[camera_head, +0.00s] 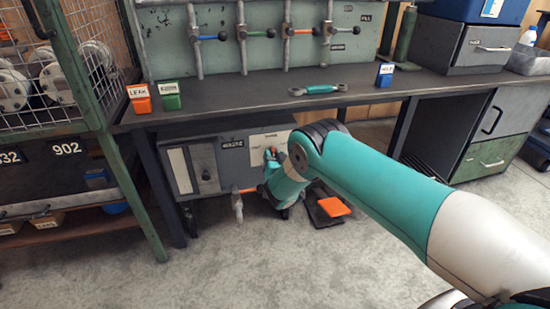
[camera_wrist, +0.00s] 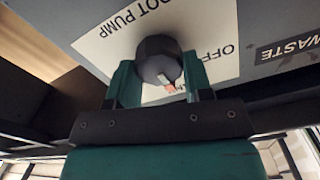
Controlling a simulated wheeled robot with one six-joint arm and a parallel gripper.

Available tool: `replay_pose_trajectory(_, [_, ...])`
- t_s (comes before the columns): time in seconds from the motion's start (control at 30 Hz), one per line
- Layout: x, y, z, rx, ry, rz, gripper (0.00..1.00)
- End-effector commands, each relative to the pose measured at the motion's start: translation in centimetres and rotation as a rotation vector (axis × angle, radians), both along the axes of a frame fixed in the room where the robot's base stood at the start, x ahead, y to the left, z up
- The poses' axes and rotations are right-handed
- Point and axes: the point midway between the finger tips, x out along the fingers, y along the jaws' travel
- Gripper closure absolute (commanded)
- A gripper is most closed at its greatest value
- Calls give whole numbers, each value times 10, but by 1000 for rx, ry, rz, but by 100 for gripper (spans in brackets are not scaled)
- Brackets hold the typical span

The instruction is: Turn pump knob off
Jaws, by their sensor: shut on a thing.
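The pump knob is a dark round knob (camera_wrist: 158,60) with a small orange-red mark, on a white label plate (camera_wrist: 218,30) in the wrist view. The plate reads "OFF" and part of a longer name ending in "PUMP". My gripper (camera_wrist: 160,82) has its two green fingers on either side of the knob and is shut on it. The orange-red mark is at the knob's lower right in that view. In the head view, the grey pump box (camera_head: 205,170) stands under the bench, and my arm hides the knob.
The bench top (camera_head: 240,96) overhangs the box. On it lie a teal wrench (camera_head: 318,89), an orange box (camera_head: 140,100), a green box (camera_head: 170,96) and a blue box (camera_head: 384,76). A green post (camera_head: 135,190) stands at left.

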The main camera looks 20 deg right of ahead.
Motion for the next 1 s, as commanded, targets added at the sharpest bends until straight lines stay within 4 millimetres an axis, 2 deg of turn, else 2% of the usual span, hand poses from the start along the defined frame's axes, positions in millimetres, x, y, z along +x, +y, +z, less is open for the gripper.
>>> replay_pose_trajectory(0.27, [0,1,-1,-145,2,1,77])
replay_pose_trajectory(1.0, [-1,4,-2,-807,3,2,77])
